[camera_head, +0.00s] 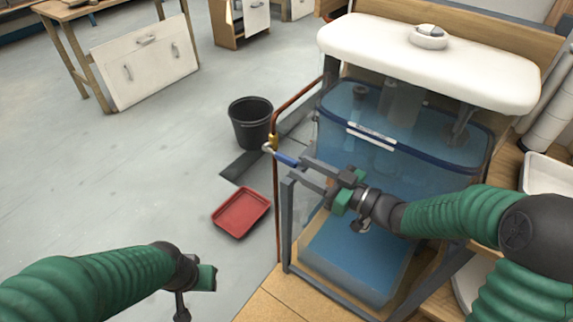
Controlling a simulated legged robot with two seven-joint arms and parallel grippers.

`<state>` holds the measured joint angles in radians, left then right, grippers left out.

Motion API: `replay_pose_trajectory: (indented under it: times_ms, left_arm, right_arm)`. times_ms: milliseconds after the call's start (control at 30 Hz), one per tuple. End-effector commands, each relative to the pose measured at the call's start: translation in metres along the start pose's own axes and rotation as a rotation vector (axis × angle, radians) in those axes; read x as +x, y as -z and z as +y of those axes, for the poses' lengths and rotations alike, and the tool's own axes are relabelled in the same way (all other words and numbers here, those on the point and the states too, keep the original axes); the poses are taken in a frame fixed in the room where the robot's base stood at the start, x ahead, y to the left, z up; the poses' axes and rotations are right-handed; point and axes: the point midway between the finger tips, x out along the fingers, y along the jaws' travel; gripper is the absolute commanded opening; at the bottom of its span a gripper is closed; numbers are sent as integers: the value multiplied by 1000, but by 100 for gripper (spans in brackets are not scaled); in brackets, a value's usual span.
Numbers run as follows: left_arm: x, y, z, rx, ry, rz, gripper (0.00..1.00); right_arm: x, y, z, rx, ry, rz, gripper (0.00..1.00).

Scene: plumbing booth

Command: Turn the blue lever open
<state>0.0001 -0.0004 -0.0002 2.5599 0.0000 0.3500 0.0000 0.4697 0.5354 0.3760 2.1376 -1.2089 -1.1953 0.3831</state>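The blue lever (286,159) sits on a valve with a brass fitting (273,140) on the copper pipe (276,200) left of the transparent cistern tank. The lever points right and slightly down from the valve. My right gripper (306,173) reaches in from the right in front of the tank. Its two dark fingers are spread apart and point left, with their tips close to the lever's right end. I cannot tell whether a finger touches it. My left gripper (195,298) is at the lower left, far from the lever, and its fingers are mostly hidden.
The blue tank (345,150) with its white lid (430,60) stands just behind my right gripper. A grey metal frame (286,225) stands below the lever. A black bucket (251,122) and a red tray (241,213) are on the floor.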

Motion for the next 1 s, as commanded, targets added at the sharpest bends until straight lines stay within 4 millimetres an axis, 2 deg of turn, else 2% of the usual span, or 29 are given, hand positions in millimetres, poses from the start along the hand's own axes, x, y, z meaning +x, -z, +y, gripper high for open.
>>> replay_pose_trajectory:
  times_ms: [33,233,400,600,867,1000]
  left_arm:
    - [10,-2,0,0,0,0,36]
    - [22,-5,0,0,0,-1,36]
    - [24,-6,0,0,0,-1,36]
    - [23,-6,0,0,0,0,36]
    - [23,-6,0,0,0,0,36]
    - [23,-6,0,0,0,0,36]
  right_arm:
    - [12,-6,-1,-2,4,1,36]
    - [50,-4,0,-2,1,0,36]
    - [61,-1,1,-1,-2,-1,36]
    - [61,0,1,0,-3,-1,36]
    - [61,-1,1,0,-3,-2,2]
    - [61,-1,1,0,-3,-1,0]
